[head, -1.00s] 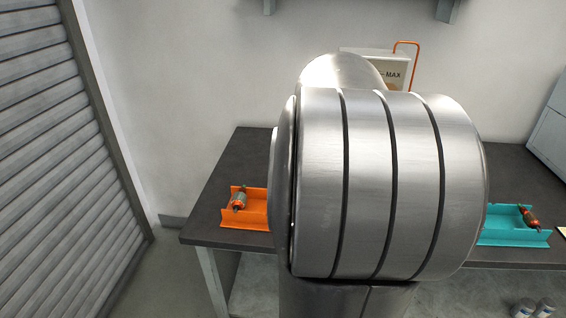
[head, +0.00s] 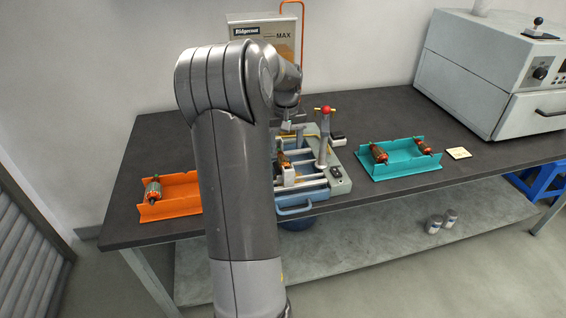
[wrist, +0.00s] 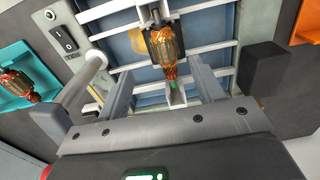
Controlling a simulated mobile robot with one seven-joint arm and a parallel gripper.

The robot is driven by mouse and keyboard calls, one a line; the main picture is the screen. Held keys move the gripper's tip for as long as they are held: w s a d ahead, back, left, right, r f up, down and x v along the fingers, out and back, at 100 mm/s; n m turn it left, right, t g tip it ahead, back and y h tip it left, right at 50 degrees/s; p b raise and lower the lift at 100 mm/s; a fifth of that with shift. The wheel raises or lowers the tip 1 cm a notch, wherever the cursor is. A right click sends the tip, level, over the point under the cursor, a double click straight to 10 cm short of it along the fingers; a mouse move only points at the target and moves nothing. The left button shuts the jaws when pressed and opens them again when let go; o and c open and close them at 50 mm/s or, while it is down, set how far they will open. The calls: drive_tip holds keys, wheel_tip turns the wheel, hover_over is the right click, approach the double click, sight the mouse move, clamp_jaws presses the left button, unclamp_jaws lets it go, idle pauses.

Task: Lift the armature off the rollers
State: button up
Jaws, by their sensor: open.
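The armature (wrist: 166,45), with a dark core and copper windings, sits in the roller fixture (wrist: 215,12) in the wrist view. Its near winding and green-tipped shaft point toward my gripper (wrist: 162,72). My two fingers are apart, one on each side of the armature's near end, and I see nothing held between them. Contact with the armature cannot be told. In the head view the fixture (head: 340,183) stands mid-table, with the armature (head: 284,160) partly hidden by my arm. My gripper (head: 290,124) is small there, above the fixture.
A teal tray (head: 400,168) with two armatures lies right of the fixture. An orange tray (head: 178,208) with one armature lies left. A red-knobbed post (head: 325,140) rises from the fixture. A grey oven (head: 505,75) stands at the back right. Dark tabletop (head: 455,110) is free behind the teal tray.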

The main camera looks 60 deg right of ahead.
sight(283, 157)
drive_tip(key=f, duration=0.6)
drive_tip(key=shift+w+a, duration=0.2)
drive_tip(key=shift+w, duration=0.2)
